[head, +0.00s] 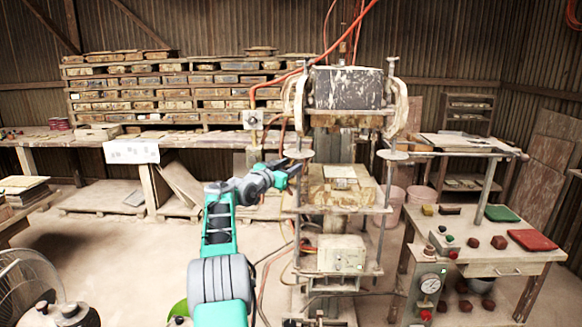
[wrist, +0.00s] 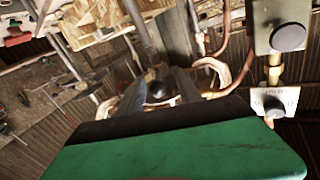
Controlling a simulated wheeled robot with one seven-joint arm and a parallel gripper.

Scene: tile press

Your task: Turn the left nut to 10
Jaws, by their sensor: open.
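The press (head: 345,185) stands in the middle of the head view, with a vertical threaded-looking rod and a pale round disc on each side. The left disc (head: 299,154) is beside the tip of my gripper (head: 291,170); the right disc (head: 392,155) is clear of it. In the wrist view my gripper (wrist: 158,82) is open, its two dark fingers spread. No scale or number on the nut is readable.
Orange hoses (head: 284,85) hang nearby. A side table (head: 485,262) stands right.

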